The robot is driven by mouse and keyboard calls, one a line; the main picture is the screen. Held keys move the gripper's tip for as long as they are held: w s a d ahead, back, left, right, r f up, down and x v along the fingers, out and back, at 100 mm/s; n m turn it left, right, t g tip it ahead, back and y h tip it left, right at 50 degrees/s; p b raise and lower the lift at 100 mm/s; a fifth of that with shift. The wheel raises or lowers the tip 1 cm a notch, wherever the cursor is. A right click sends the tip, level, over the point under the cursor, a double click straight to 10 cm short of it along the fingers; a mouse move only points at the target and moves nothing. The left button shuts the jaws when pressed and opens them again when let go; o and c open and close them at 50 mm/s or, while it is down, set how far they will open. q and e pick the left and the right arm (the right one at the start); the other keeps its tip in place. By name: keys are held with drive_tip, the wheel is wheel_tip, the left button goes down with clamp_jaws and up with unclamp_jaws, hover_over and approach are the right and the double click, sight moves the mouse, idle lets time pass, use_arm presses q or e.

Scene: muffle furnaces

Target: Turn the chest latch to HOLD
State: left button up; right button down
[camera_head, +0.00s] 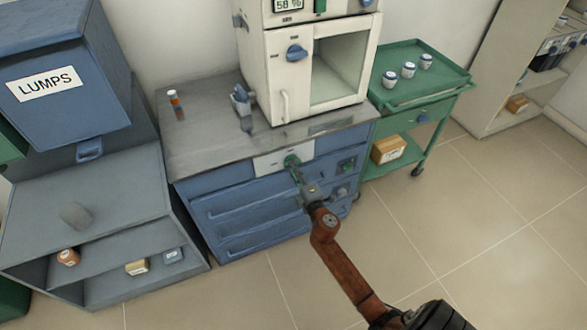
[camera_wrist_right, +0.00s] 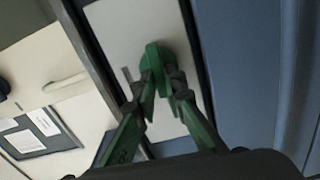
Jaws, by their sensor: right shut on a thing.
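The chest latch (camera_head: 291,160) is a green knob on a pale plate (camera_head: 268,163) at the top front of the blue chest of drawers (camera_head: 245,215). My right gripper (camera_head: 297,173) reaches up to it from the lower right and is shut on it. In the right wrist view, the green latch (camera_wrist_right: 153,58) sits on the light plate (camera_wrist_right: 120,30), with the fingers of my right gripper (camera_wrist_right: 163,82) closed about it. The labels on the plate are too small to read, so the latch's setting cannot be told. My left gripper is out of view.
A white furnace (camera_head: 283,75) stands on the chest's grey top. A green trolley (camera_head: 430,95) with several small jars is to the right. The blue LUMPS bin (camera_head: 65,110) and a grey shelf unit (camera_head: 125,195) are to the left. The tiled floor at right is clear.

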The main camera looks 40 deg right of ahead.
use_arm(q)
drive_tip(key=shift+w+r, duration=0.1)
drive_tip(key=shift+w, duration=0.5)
use_arm(e)
drive_tip(key=shift+f+n, duration=0.1)
drive_tip(key=shift+n, duration=0.4)
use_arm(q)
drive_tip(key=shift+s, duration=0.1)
use_arm(e)
drive_tip(key=c, duration=2)
unclamp_jaws()
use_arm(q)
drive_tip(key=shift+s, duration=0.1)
use_arm(e)
drive_tip(key=v, duration=1.2)
